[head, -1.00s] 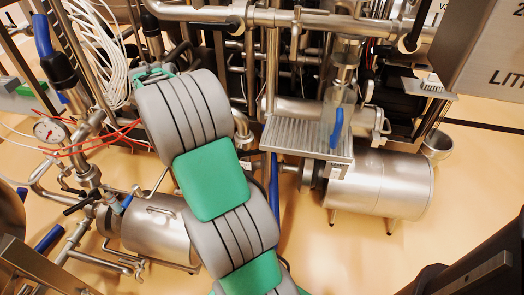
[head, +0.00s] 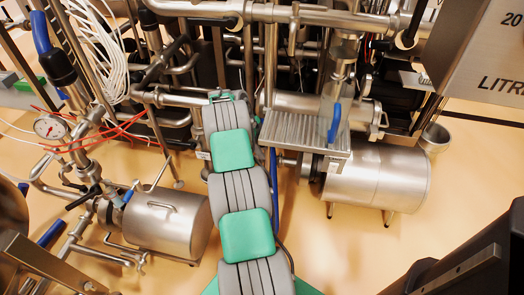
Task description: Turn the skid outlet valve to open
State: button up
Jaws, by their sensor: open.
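I cannot tell which fitting is the skid outlet valve. A blue valve handle (head: 335,123) hangs below a clear tube, over a grated metal tray (head: 305,133), right of my arm. Another blue handle (head: 40,32) stands at the upper left, and a third blue handle (head: 52,233) is at the lower left. A long narrow blue bar (head: 273,180) runs downward just right of my arm. My grey and green arm reaches up the middle of the view toward the pipework. My gripper is not visible; the far end of the arm hides that spot.
A steel motor housing (head: 378,180) stands on the floor at right, and a steel cylinder (head: 165,222) at lower left. A pressure gauge (head: 50,127) with red wires is at left. Dense pipes fill the back.

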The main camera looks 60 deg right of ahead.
grip_shut()
dwell(0.5)
dwell(1.0)
